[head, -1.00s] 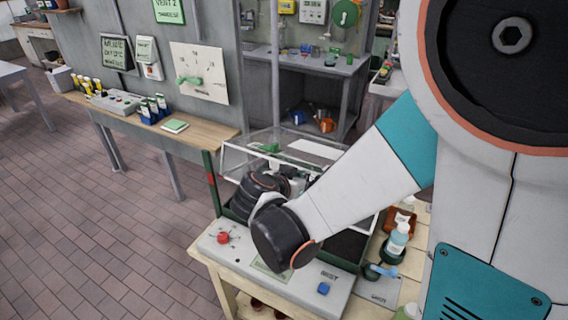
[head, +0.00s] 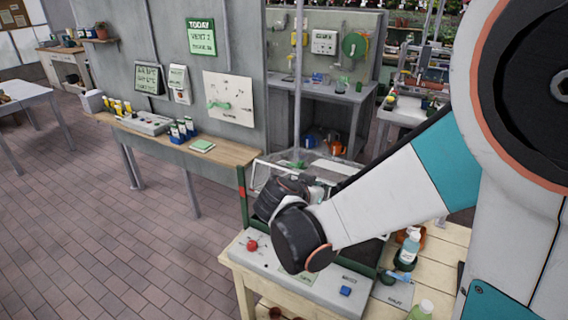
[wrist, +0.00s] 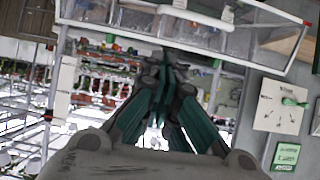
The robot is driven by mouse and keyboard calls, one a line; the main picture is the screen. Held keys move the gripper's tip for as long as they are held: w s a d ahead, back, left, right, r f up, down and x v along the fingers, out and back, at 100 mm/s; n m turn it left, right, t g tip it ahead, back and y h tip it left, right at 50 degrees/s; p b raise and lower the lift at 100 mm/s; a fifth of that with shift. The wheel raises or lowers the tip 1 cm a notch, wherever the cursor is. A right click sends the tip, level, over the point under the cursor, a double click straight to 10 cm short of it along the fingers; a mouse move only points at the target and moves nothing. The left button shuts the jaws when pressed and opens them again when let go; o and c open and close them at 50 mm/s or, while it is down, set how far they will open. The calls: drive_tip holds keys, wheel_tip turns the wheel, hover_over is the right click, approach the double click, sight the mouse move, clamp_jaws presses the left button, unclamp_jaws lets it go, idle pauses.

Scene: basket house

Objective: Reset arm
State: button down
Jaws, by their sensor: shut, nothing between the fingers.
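My gripper (wrist: 162,122) shows in the wrist view with its dark green fingers close together and nothing between them. In the head view my arm reaches over the wooden bench at lower centre, and its dark wrist hides the fingers. Behind the wrist stands a glass-topped case (head: 272,170) with a dark green frame. Its clear panel (wrist: 200,30) spans the top of the wrist view, beyond the fingertips. I cannot tell how far the fingers are from the panel.
A grey control panel with a red knob (head: 252,245) and a blue button (head: 345,291) lies below my wrist. Bottles (head: 408,250) stand to the right. A wooden wall shelf (head: 225,150) runs along the left. The tiled floor (head: 110,240) at left is clear.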

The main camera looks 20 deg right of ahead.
drive_tip(key=s+a+f+n+y+b, duration=0.2)
drive_tip(key=s+n+b, duration=0.1)
drive_tip(key=s, duration=0.4)
drive_tip(key=s+a+f+n+y+b, duration=0.2)
drive_tip(key=s+f+n+y+b, duration=0.1)
drive_tip(key=s+b, duration=0.2)
drive_tip(key=s+a+f+n+g+y+b, duration=0.1)
drive_tip(key=s+a+f+n+y+b, duration=0.1)
drive_tip(key=s, duration=0.7)
drive_tip(key=shift+s+f+n+y+b, duration=0.25)
drive_tip(key=shift+f+n+y+b, duration=0.35)
drive_tip(key=shift+b, duration=0.55)
drive_tip(key=shift+r, duration=0.15)
